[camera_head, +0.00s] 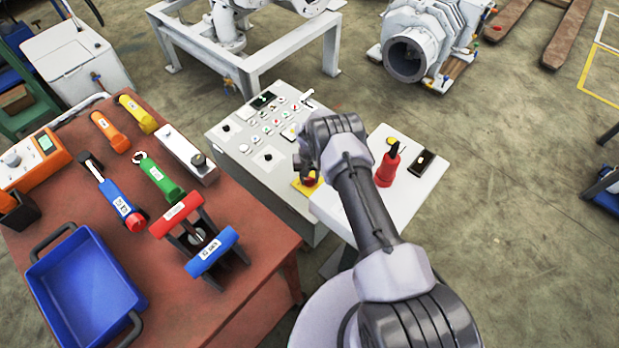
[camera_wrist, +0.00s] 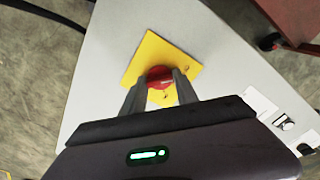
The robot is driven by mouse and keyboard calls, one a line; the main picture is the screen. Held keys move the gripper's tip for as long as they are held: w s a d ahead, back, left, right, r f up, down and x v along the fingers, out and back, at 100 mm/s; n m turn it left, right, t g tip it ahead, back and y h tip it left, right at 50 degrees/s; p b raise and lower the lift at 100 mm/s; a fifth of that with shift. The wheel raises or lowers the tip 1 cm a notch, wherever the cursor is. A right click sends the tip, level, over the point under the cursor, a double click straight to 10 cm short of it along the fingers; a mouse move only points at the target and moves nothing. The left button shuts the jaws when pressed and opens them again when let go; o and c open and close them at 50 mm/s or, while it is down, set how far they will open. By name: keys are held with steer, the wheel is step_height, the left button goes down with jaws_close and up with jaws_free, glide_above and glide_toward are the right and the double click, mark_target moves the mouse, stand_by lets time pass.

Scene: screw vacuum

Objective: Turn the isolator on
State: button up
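The isolator is a red rotary knob (camera_wrist: 159,76) on a square yellow plate (camera_wrist: 178,52), mounted on the grey control cabinet. In the head view the red knob (camera_head: 311,178) and the yellow plate (camera_head: 301,187) show at the cabinet's front right corner, partly covered by my arm. My gripper (camera_wrist: 160,78) points at the knob, with one finger on each side of it. The fingers stand apart; whether they touch the knob I cannot tell. The knob's handle and its on/off position are mostly hidden between the fingers.
The cabinet top (camera_head: 250,135) carries several buttons and switches. A red-brown table (camera_head: 95,235) with tools and a blue bin (camera_head: 85,285) is on the left. Floor is open at right.

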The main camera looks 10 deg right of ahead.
jaws_close()
steer(key=shift+m, duration=0.3)
steer(key=m, duration=0.6)
steer(key=shift+m, duration=0.3)
steer(key=m, duration=1)
steer(key=shift+m, duration=0.3)
